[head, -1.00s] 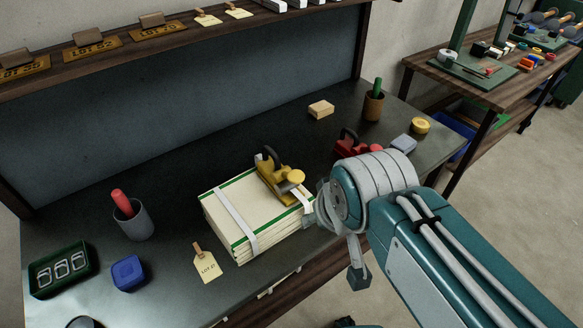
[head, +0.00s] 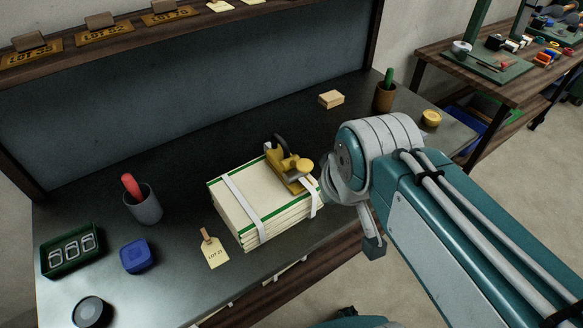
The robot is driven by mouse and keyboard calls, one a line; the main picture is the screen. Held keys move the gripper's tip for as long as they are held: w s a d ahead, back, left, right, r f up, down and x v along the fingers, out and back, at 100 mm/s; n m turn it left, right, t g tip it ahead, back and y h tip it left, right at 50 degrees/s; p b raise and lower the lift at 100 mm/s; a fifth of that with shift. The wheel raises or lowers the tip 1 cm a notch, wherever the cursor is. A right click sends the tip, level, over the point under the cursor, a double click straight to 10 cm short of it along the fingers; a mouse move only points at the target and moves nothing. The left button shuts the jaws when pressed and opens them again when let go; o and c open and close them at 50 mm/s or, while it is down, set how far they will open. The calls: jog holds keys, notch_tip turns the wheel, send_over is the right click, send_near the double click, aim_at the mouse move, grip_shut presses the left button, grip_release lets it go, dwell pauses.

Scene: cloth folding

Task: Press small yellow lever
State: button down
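A small yellow tool with a dark lever handle and a round yellow knob (head: 287,165) sits on top of a strapped stack of cream cloth (head: 246,205) with green edging. White straps run around the stack, one passing by the yellow tool. My arm reaches in from the lower right, and its end is at the right side of the stack. My gripper's fingers are hidden behind my arm, so I cannot tell whether they touch anything.
A blue block (head: 135,255), a green tray (head: 70,250), a grey cup (head: 144,205) and a lot tag (head: 213,249) lie left of the stack. A tan block (head: 331,99), a brown cup (head: 385,96) and a yellow tin (head: 431,118) stand at the back right.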

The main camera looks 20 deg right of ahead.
jog(key=w+r+n+g, duration=0.3)
jog(key=w+r+n, duration=0.1)
jog(key=w+n, duration=0.5)
jog(key=n+g, duration=0.2)
jog(key=n, duration=0.9)
send_over(304, 163)
jog(key=shift+f, duration=0.1)
notch_tip(304, 163, down, 14)
jog(key=shift+f, duration=0.1)
